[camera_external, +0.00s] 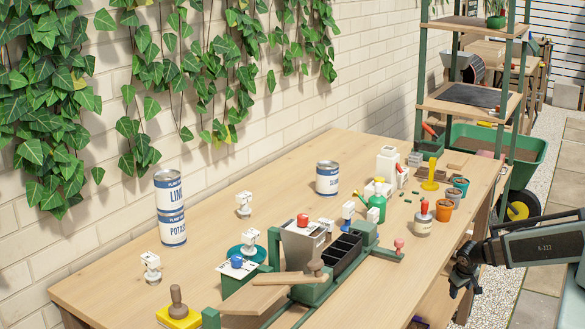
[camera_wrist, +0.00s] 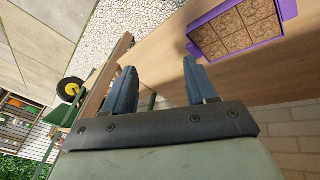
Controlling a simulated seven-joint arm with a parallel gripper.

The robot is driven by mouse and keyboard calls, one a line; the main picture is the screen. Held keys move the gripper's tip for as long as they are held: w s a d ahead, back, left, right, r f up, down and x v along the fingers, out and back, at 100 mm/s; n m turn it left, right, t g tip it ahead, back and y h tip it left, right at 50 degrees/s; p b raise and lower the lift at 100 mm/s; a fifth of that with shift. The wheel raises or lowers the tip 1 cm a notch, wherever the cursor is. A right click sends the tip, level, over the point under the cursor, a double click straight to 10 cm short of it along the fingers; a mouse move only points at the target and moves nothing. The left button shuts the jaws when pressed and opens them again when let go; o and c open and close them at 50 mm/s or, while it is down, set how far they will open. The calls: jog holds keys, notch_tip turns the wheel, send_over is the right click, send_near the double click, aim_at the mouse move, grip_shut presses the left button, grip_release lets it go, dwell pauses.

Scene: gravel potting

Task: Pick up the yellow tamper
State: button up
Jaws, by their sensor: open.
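A yellow upright piece with a narrow stem and a wider base, which looks like the yellow tamper (camera_external: 430,174), stands toward the far right part of the bench in the external view. My gripper (camera_external: 464,275) is off the bench's right edge, well apart from it and nearer the camera. In the wrist view my gripper (camera_wrist: 159,87) has its two fingers spread with nothing between them. I cannot make out the tamper in the wrist view.
A green-framed rig (camera_external: 318,287) fills the near bench. A yellow block with a brown knob (camera_external: 179,318) sits front left. A purple tray (camera_wrist: 207,45) shows in the wrist view.

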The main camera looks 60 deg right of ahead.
jog(key=s+d+r+m+t+h, duration=0.1)
jog(key=s+d+r+h, duration=0.1)
jog(key=d+r, duration=0.7)
jog(key=s+d+r+m+h, duration=0.2)
jog(key=d+r, duration=0.4)
jog(key=d, duration=0.6)
jog(key=s+d+r+m+t+h, duration=0.1)
jog(key=s+d+r+h, duration=0.15)
jog(key=d+r, duration=0.65)
jog(key=w+r, duration=0.2)
jog(key=r, duration=0.2)
jog(key=w+r+y, duration=0.1)
jog(key=w+r, duration=0.1)
jog(key=r, duration=0.2)
jog(key=w+d+r+y, duration=0.1)
jog(key=w+r, duration=0.2)
jog(key=r, duration=0.1)
jog(key=shift+w+r+n+y, duration=0.1)
jog(key=shift+r+n+y, duration=0.15)
jog(key=shift+r+n, duration=0.05)
jog(key=w+a+r+n+y, duration=0.3)
jog(key=w+a+r+y, duration=0.15)
jog(key=w+a, duration=0.4)
jog(key=n+t+y, duration=0.1)
jog(key=n+y, duration=0.3)
jog(key=n, duration=0.1)
send_near(434, 159)
jog(key=shift+h, duration=0.25)
jog(key=shift+x, duration=6.3)
jog(key=shift+w, duration=0.1)
